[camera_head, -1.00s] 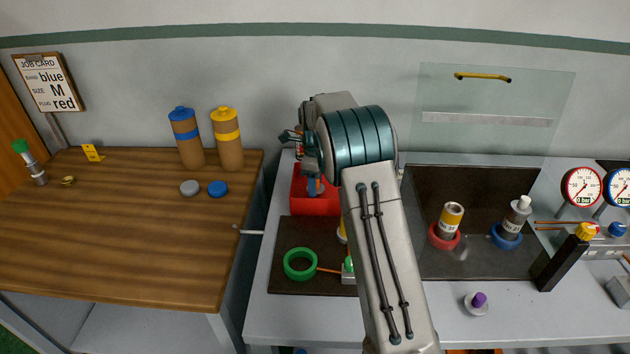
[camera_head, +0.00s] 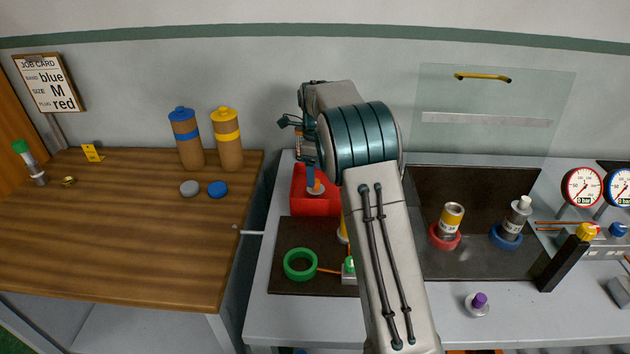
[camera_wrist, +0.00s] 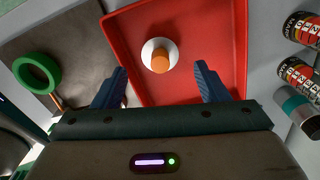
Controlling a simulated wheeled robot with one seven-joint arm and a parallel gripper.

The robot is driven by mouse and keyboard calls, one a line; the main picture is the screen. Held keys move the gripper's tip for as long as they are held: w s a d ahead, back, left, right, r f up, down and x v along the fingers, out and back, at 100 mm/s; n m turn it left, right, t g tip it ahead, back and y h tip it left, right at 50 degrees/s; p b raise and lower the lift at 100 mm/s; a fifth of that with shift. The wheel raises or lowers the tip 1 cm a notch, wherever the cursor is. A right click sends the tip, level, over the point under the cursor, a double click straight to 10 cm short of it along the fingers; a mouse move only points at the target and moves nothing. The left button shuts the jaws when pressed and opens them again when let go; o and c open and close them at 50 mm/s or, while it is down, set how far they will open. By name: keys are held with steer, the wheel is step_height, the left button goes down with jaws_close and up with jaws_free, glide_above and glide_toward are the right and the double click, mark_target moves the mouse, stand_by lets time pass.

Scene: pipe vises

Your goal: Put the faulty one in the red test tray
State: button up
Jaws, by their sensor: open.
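The red test tray (camera_head: 301,203) stands on the grey bench, left of my arm. A small piece with a white round base and an orange top (camera_head: 316,189) is inside it; the wrist view shows this piece (camera_wrist: 160,57) upright on the tray floor, clear of the walls. My gripper (camera_wrist: 160,68) is open above the tray, with one blue finger on each side of the piece and a gap on both sides. In the head view my gripper (camera_head: 312,178) is partly hidden by my arm. No visible mark shows whether this piece is faulty.
A green ring (camera_head: 300,264) lies on the dark mat in front of the tray. Several labelled cans (camera_wrist: 300,75) stand right of the tray. On the right mat, a banded can sits in a red ring (camera_head: 444,238) and a grey bottle in a blue ring (camera_head: 506,238).

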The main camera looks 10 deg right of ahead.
step_height(320, 180, up, 8)
steer(key=shift+f, duration=0.25)
steer(key=shift+r, duration=0.1)
